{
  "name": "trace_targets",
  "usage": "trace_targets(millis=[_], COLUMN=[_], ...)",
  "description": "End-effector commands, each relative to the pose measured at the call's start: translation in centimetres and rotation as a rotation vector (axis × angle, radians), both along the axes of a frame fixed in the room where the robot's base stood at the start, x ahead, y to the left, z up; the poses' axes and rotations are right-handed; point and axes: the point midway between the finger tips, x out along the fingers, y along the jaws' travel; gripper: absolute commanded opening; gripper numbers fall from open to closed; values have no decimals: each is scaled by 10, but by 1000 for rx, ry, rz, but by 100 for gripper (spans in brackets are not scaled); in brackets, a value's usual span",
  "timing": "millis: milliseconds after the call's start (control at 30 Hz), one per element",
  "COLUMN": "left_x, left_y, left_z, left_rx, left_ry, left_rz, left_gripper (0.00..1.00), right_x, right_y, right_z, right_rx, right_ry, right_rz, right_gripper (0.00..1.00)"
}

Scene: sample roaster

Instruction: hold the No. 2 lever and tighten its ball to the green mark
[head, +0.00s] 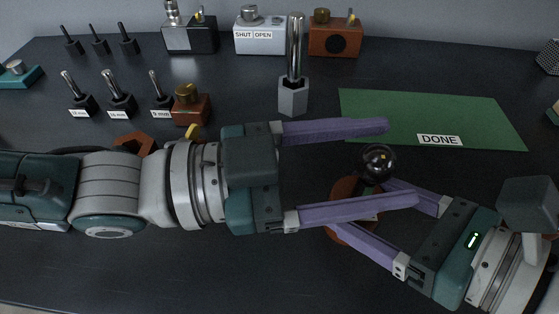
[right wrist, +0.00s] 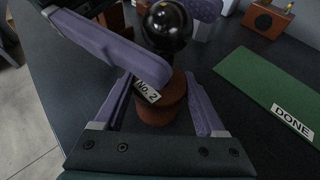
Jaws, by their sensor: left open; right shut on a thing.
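The No. 2 lever has a glossy black ball (head: 378,162) on top of a round red-brown base (head: 345,188). The right wrist view shows the ball (right wrist: 167,27), the base (right wrist: 165,103) and its "No. 2" label (right wrist: 147,90). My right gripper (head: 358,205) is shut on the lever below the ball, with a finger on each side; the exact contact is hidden. My left gripper (head: 402,162) is open, with its long purple fingers on either side of the ball and a gap to the far finger.
A green mat marked DONE (head: 430,105) lies to the right behind the lever. A grey hexagonal block with a metal rod (head: 293,95) stands behind my left gripper. Several small levers and boxes line the back left. The table front is clear.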

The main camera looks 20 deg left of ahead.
Motion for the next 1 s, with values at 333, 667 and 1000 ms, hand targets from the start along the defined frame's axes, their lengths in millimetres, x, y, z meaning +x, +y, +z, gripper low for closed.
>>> trace_targets(millis=[333,667,1000], left_x=[-35,-42,-42], left_y=[62,73,73], left_z=[-1,0,0], left_rx=[4,0,0], left_ry=[1,-1,-1], left_rz=[1,-1,-1], left_gripper=[73,73,73], right_x=[0,0,0], right_y=[0,0,0], right_z=[0,0,0], right_rx=[0,0,0], right_ry=[1,1,1], right_rz=[0,0,0], right_gripper=[0,0,0])
